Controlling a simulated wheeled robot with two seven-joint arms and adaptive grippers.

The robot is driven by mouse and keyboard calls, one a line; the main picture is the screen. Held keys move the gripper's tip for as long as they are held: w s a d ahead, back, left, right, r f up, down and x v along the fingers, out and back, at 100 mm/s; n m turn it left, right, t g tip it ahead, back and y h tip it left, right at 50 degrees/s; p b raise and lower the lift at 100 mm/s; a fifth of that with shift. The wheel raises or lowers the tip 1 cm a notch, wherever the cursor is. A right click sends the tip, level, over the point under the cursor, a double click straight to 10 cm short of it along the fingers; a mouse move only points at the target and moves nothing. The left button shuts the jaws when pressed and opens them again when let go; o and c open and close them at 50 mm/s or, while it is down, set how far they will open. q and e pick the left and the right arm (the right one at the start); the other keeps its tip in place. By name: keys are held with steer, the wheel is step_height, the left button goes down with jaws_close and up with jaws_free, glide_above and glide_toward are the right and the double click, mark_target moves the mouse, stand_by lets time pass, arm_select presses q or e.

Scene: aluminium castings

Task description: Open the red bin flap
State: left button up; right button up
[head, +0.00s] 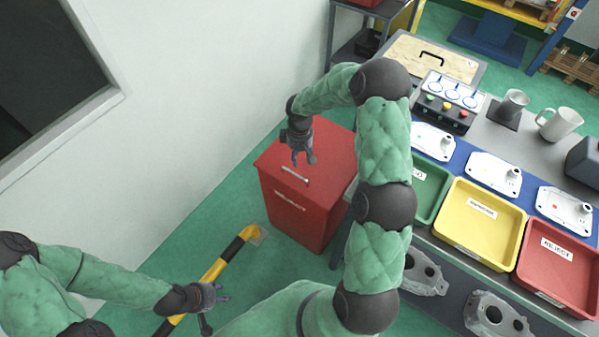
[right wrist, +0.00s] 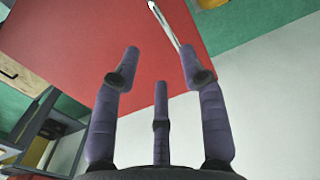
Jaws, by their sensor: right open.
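The red bin (head: 298,215) stands on the floor by the wall, with a REJECT label on its front. Its red flap (head: 335,160) lies flat and closed on top, with a thin pale handle bar (head: 294,174) near the front edge. My right gripper (head: 303,160) is open and empty, above the flap and just behind the handle. In the right wrist view, the handle (right wrist: 164,22) shows beyond the spread fingers (right wrist: 160,62), over the red flap (right wrist: 75,35); no contact is visible. My left gripper (head: 217,304) is low at the left, open and empty, away from the bin.
At the right, a workbench carries green, yellow (head: 482,222) and red trays, castings and a control box (head: 447,102). The white wall (head: 200,110) is close behind the bin.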

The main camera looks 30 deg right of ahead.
steer(key=b, duration=0.3)
glide_above(300, 172)
steer(key=s+a, duration=0.2)
steer(key=s, duration=0.1)
step_height(300, 172, down, 10)
steer(key=shift+s+a+f, duration=0.1)
steer(key=shift+a, duration=0.05)
jaws_close()
